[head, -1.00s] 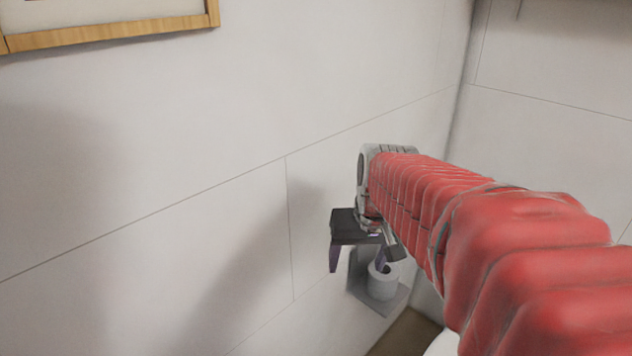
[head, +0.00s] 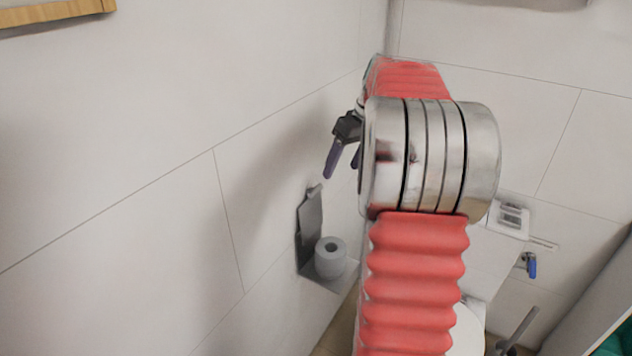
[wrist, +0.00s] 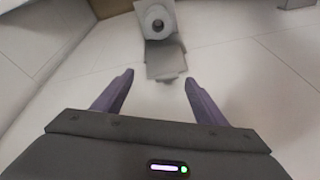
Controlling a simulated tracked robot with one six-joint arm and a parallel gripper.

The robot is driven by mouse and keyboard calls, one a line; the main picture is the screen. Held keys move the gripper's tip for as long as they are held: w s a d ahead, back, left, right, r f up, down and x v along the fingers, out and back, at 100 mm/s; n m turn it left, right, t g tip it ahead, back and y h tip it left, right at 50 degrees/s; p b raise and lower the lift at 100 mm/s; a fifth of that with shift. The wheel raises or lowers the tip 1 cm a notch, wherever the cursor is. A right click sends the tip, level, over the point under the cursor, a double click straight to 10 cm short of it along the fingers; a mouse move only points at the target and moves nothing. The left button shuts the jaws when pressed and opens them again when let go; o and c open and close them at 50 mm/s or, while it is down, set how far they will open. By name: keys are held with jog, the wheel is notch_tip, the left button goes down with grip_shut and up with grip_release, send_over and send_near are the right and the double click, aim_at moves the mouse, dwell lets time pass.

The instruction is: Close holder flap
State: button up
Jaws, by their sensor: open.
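The grey paper holder (head: 323,285) is on the left wall with a toilet roll (head: 331,258) on it. Its grey flap (head: 311,222) stands up above the roll, close along the wall, so it is open. In the wrist view the roll (wrist: 156,21) is at the top and the raised flap (wrist: 163,60) shows beyond and between the fingertips. My gripper (head: 341,168) is open and empty, with two purple fingers. It is above the flap and apart from it; part of it is hidden behind my arm in the head view.
A white toilet (head: 468,330) stands to the right of the holder, partly hidden by my arm. A flush plate (head: 512,214) and a blue-handled valve (head: 531,265) are on the back wall. A wooden frame (head: 60,12) hangs at upper left. The wall around the holder is bare.

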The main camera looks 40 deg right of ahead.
aim_at(316, 187)
jog(key=shift+w+a+r+n+t, duration=0.15)
jog(key=shift+w+r+n, duration=0.15)
jog(key=shift+r+n, duration=0.4)
jog(key=shift+w+a+r+n+t, duration=0.1)
jog(key=shift+w+a+r+n, duration=0.2)
jog(key=shift+r+n, duration=0.45)
jog(key=shift+w+a+r+n+t, duration=0.15)
jog(key=shift+w+r+n, duration=0.2)
jog(key=shift+r+n, duration=0.35)
jog(key=shift+d+f+y, duration=0.1)
jog(key=shift+f+y, duration=0.1)
jog(key=shift+y, duration=0.1)
jog(key=x, duration=1.3)
jog(key=shift+f, duration=0.4)
jog(key=shift+c, duration=0.6)
